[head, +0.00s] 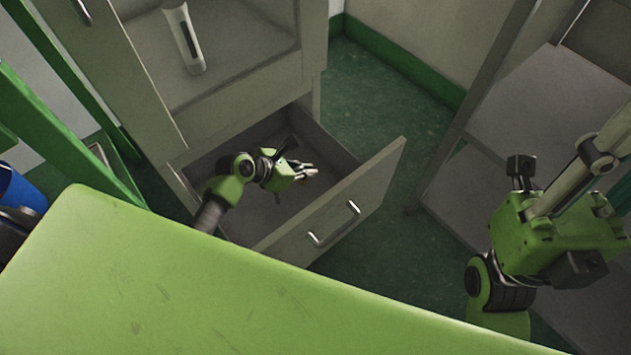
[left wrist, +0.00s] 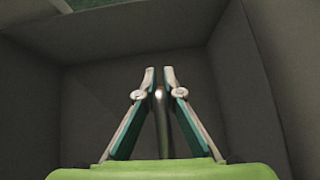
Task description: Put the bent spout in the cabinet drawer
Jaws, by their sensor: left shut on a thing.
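My left gripper (head: 306,171) reaches down into the open cabinet drawer (head: 352,211). In the left wrist view its two fingers (left wrist: 159,80) are closed on a slim, shiny metallic piece, the bent spout (left wrist: 160,112). Only part of the spout shows between the fingers, and its bend cannot be made out. In the head view the spout is too small to tell apart from the fingers. The drawer's grey walls surround the gripper.
The grey cabinet (head: 240,110) stands behind the drawer, with a white device (head: 184,40) on its shelf. A green surface (head: 190,290) fills the foreground. A grey shelf unit (head: 545,100) stands at right. A blue container (head: 22,188) is at far left. Green floor (head: 385,115) lies clear beyond the drawer.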

